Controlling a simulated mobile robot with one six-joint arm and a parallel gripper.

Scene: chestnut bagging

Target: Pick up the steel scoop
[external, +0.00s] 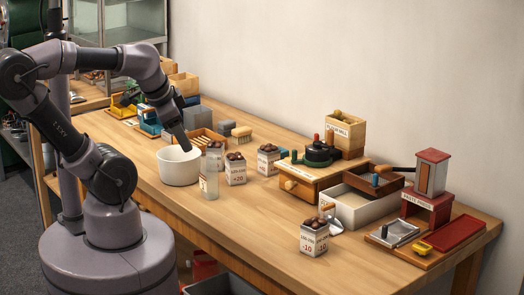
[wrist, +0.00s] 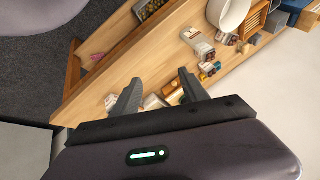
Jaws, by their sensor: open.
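A shiny silvery piece (external: 335,226), which looks like the steel scoop, lies on the wooden table partly hidden behind a chestnut bag marked -10 (external: 313,240). I cannot pick the scoop out in the wrist view. My gripper (external: 185,147) points down at the white bowl (external: 179,168), far to the left of the scoop. In the wrist view my gripper (wrist: 158,92) has its two fingers apart with nothing held between them. Whether the fingertips are inside the bowl's rim or just behind it, I cannot tell.
A clear bottle (external: 211,178) and chestnut bags (external: 235,170) stand between the bowl and the scoop. A wooden box with a black top (external: 312,172), a white tray (external: 350,213) and a red stand (external: 428,200) crowd the right.

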